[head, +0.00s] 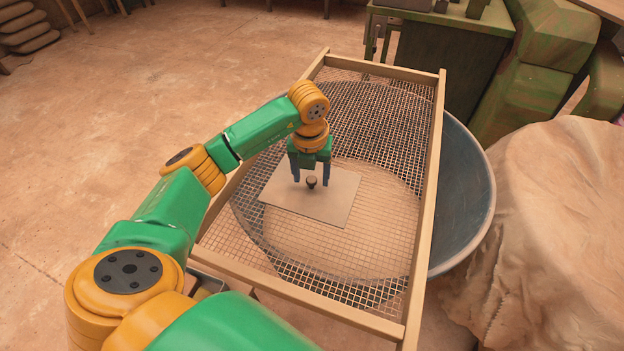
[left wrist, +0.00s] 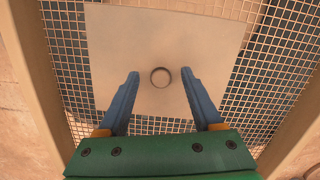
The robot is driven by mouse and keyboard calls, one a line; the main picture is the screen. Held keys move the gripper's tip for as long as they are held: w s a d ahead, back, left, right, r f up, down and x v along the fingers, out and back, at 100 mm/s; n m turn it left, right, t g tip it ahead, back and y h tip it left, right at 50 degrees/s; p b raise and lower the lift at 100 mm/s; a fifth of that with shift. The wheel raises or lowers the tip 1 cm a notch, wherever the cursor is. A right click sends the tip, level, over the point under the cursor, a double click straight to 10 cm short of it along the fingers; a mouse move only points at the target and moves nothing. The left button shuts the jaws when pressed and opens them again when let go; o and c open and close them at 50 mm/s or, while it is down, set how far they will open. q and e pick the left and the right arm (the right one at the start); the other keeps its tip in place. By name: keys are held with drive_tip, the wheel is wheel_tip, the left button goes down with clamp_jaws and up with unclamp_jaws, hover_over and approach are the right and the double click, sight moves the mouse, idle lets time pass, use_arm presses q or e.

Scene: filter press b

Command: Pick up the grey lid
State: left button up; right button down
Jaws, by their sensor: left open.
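The grey lid (head: 336,203) is a flat, pale square plate with a small dark round knob (head: 311,183) on top. It lies on the wire mesh of a wooden-framed screen. My left gripper (head: 311,180) points down over the lid, open, with its blue fingers on either side of the knob. In the left wrist view the lid (left wrist: 190,45) fills the upper middle, and the knob (left wrist: 160,77) shows as a ring between the two fingertips (left wrist: 159,74), apart from both. I cannot tell the exact finger height. My right gripper is not in view.
The screen's wooden frame (head: 424,220) rises around the mesh. A large blue-grey round tub (head: 468,190) is beneath it. A cloth-covered mound (head: 560,210) stands at right, and green machinery (head: 450,60) stands behind. The floor at left is clear.

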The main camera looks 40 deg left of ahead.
use_arm(q)
clamp_jaws()
